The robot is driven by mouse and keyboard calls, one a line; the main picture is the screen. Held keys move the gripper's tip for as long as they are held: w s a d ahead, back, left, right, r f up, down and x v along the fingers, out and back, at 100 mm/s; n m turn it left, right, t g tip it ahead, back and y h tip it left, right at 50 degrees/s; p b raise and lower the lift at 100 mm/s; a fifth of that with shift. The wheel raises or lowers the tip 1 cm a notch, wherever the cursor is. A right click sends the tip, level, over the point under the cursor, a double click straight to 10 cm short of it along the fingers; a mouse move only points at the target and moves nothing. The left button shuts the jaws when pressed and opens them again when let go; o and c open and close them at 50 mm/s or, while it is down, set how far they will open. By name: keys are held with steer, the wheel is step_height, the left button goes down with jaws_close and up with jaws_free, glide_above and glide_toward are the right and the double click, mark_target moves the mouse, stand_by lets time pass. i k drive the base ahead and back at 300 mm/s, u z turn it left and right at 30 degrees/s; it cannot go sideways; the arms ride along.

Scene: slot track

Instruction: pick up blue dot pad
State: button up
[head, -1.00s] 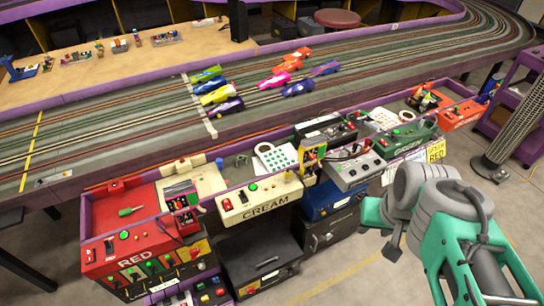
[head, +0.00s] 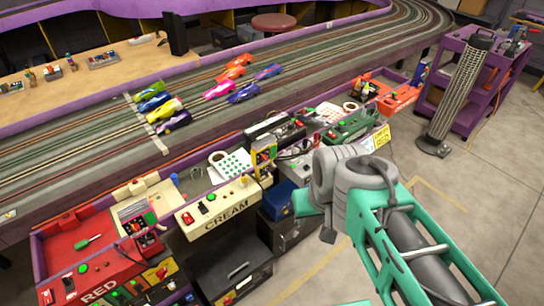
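I cannot make out a pad with blue dots. A white sheet with green dots (head: 234,163) lies on the ledge behind the cream station, beside a white tape roll. A second white sheet with small dots (head: 328,112) lies further back, behind the green station; its dots look reddish but are too small to be sure. My teal and grey arm reaches in from the lower right, in front of the stations.
The red station (head: 88,270), cream station (head: 226,208) and green station (head: 352,124) line the track's near edge. Several toy cars stand on the slot track (head: 330,50). A mesh column (head: 460,95) and purple cart (head: 498,70) stand at right. Floor at right is clear.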

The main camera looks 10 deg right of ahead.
mark_target(173, 176)
steer(key=k, duration=0.15)
steer(key=u, duration=0.75)
steer(key=i, duration=0.95)
steer(key=u, duration=0.25)
